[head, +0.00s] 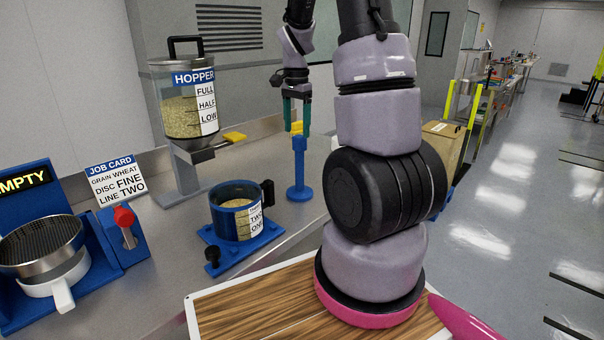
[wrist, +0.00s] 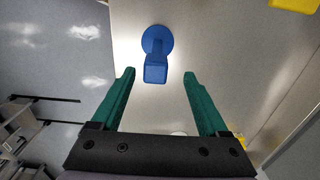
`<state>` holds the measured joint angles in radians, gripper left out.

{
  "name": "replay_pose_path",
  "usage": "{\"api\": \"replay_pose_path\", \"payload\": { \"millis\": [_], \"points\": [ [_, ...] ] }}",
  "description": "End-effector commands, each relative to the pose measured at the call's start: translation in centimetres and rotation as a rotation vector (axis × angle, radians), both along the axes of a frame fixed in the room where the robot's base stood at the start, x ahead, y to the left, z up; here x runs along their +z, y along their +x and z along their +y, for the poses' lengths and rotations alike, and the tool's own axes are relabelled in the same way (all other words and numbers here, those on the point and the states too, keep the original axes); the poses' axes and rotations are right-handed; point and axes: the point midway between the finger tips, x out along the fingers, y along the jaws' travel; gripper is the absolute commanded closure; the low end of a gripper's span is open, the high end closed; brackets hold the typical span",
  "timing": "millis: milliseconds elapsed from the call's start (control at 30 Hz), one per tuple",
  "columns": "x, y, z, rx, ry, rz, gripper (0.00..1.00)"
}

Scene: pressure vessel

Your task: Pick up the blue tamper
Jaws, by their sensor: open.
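The blue tamper (head: 299,178) stands upright on the grey bench, with a round base and a slim stem up to a squarish top. In the head view my gripper (head: 297,130) hangs above it, fingers pointing down, the tips close to the tamper's top. The wrist view shows the tamper (wrist: 156,70) from above, its top lying between the lines of the two green fingers and slightly beyond the tips. My gripper (wrist: 159,73) is open and empty. I cannot tell the exact height gap.
A blue-based cup of grain (head: 237,210) stands left of the tamper. Behind it is the hopper (head: 188,105) with a yellow lever (head: 234,137). A job card (head: 117,178) and a sieve pan (head: 42,246) are further left. The bench around the tamper's base is clear.

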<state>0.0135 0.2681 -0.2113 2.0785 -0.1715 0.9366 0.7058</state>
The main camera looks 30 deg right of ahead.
Motion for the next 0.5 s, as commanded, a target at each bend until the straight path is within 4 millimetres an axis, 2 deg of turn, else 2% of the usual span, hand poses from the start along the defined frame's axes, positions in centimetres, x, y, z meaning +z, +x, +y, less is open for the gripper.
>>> {"api": "replay_pose_path", "payload": {
  "millis": [100, 333, 500],
  "points": [
    [-1.9, -0.1, 0.0, 0.001, 0.001, 0.004, 0.22],
    [-3.7, -0.2, -0.2, 0.001, 0.001, 0.001, 0.22],
    [-6.2, -0.5, -0.8, 0.0, 0.001, 0.004, 0.22]
  ]
}}
